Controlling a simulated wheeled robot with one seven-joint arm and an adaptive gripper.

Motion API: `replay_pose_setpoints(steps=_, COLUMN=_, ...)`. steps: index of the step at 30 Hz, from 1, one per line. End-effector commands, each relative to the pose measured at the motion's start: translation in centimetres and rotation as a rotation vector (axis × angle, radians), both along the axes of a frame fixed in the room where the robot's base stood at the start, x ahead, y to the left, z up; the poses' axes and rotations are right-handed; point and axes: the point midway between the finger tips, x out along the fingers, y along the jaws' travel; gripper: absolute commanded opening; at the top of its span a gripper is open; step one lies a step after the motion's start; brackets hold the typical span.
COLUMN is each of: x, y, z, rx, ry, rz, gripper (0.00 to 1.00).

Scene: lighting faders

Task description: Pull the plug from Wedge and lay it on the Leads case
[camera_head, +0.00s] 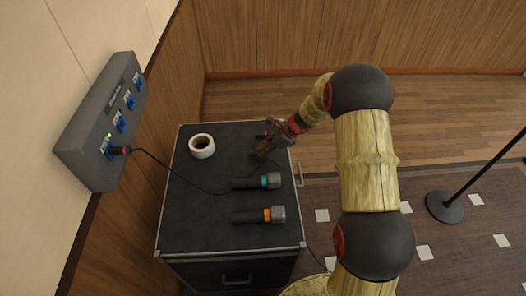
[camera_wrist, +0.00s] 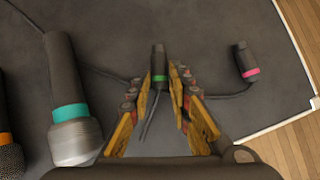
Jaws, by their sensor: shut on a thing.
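My gripper (camera_head: 264,149) is over the upper right part of the dark case (camera_head: 186,228). In the wrist view its fingers (camera_wrist: 160,92) are shut on a black plug with a green band (camera_wrist: 159,62), its cable trailing back between the fingers. I cannot tell whether that plug touches the case top. A grey box (camera_head: 75,147) on the left wall has a row of blue sockets. A plug with a pinkish-red ring (camera_head: 121,150) sits in its nearest socket, beside a green light. The socket labels and any case label are too small to read.
A pink-banded plug (camera_wrist: 246,62) lies on the case right of my gripper. A teal-banded microphone (camera_head: 262,181), an orange-banded microphone (camera_head: 262,215) and a tape roll (camera_head: 201,146) are on the case. A black stand (camera_head: 445,207) is on the floor at right.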

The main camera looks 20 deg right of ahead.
Motion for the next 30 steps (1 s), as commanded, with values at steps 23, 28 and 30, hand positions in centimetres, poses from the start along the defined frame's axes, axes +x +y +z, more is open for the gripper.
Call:
replay_pose_setpoints(steps=23, x=0.05, y=-0.01, z=-0.87, rx=-0.001, ry=-0.001, rz=0.000, gripper=0.36)
replay_pose_setpoints(steps=28, x=0.03, y=-0.02, z=-0.87, rx=-0.001, ry=-0.001, rz=0.000, gripper=0.41)
replay_pose_setpoints(steps=30, x=0.03, y=-0.02, z=-0.87, rx=-0.001, ry=-0.001, rz=0.000, gripper=0.41)
